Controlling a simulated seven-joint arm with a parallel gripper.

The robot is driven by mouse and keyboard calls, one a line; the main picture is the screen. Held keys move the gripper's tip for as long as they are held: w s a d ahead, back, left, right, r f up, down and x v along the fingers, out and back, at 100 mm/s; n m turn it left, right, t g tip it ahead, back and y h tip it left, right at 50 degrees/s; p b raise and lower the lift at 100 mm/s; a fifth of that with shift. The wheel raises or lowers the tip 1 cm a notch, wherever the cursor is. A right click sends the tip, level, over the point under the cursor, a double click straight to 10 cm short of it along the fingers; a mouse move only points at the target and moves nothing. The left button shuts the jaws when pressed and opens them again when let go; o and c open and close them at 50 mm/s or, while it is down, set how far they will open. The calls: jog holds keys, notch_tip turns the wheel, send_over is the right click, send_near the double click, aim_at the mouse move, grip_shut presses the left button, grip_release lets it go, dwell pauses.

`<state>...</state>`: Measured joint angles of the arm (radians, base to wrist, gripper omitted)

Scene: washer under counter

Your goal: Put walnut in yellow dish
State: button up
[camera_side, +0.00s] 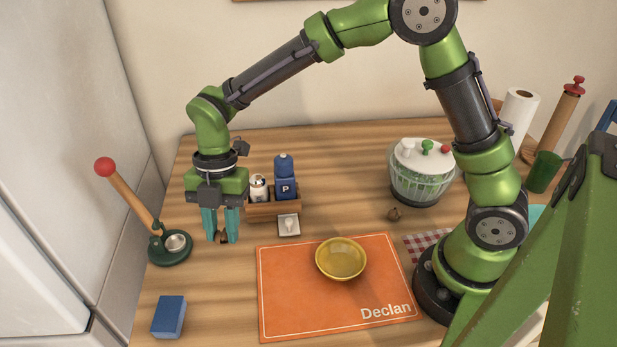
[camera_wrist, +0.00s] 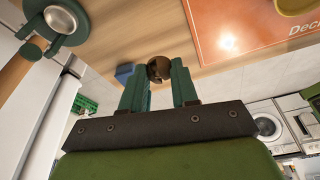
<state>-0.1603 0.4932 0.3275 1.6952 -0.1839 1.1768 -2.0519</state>
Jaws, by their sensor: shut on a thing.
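My gripper (camera_side: 221,237) is at the left of the table, pointing down, with its teal fingers shut on a small brown round walnut (camera_side: 223,238). In the wrist view the walnut (camera_wrist: 159,69) sits between the fingertips (camera_wrist: 160,75). I cannot tell whether it is clear of the tabletop. The yellow dish (camera_side: 341,259) stands on the orange mat, to the right of my gripper and nearer the front, and looks empty. Its edge also shows at the top right of the wrist view (camera_wrist: 295,5).
The orange mat (camera_side: 285,308) reads "Declan". A blue block (camera_side: 168,316) lies front left, and a green stand with a red-knobbed handle (camera_side: 170,250) is left of my gripper. A caddy (camera_side: 262,212) with bottles stands behind. Another small brown nut-like thing (camera_side: 394,214) lies near the salad spinner (camera_side: 421,180).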

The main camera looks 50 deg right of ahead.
jog(key=shift+d+r+m, duration=0.1)
jog(key=shift+r+m, duration=0.05)
jog(key=shift+m, duration=0.55)
jog(key=shift+w+d+m+t, duration=0.1)
jog(key=shift+d+m+t, duration=0.3)
jog(key=shift+m, duration=0.5)
jog(key=w+d+r+m+t+h, duration=0.1)
jog(key=w+d+r+m+t, duration=0.1)
jog(key=d+r+m, duration=0.65)
jog(key=w+d+r+m+t+h, duration=0.15)
jog(key=d+r+m, duration=0.25)
jog(key=d+m, duration=0.85)
jog(key=m+g+h, duration=0.3)
jog(key=m+g, duration=0.2)
jog(key=m, duration=2)
send_over(336, 264)
jog(key=w+a, duration=0.1)
notch_tip(336, 264, down, 12)
jog(key=shift+m+t, duration=0.25)
jog(key=shift+m, duration=0.05)
jog(key=shift+a+f, duration=0.1)
jog(key=shift+f, duration=3.9)
